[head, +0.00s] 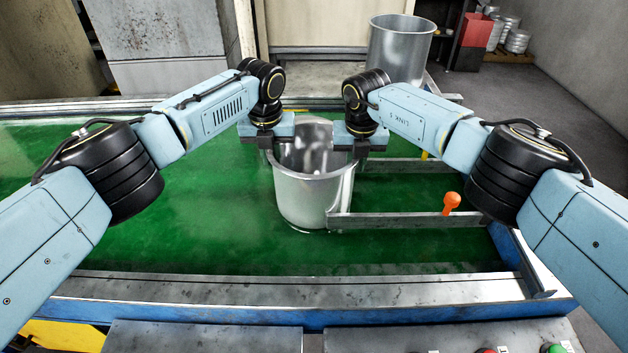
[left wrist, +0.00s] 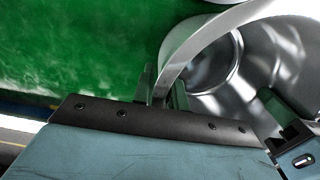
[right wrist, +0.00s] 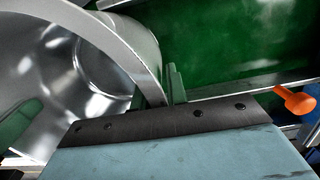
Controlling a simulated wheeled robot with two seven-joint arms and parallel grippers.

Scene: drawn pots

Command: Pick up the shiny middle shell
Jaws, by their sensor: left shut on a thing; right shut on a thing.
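The shiny middle shell (head: 312,205) is an open, upright metal pot over the green belt. Its bottom is on or very close to the belt; I cannot tell which. My left gripper (head: 275,148) is shut on the left side of its rim. My right gripper (head: 351,150) is shut on the right side of its rim. In the left wrist view the shell's wall (left wrist: 190,57) runs between the fingers (left wrist: 164,92). In the right wrist view the shell's wall (right wrist: 128,57) also passes between the fingers (right wrist: 170,88). The shell's inside looks empty.
The green belt (head: 180,225) is clear to the left. A metal guide rail (head: 400,219) reaches the shell's right side, with an orange knob (head: 451,201) near it. A larger metal pot (head: 398,55) stands behind right. A metal ledge (head: 290,287) runs along the front.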

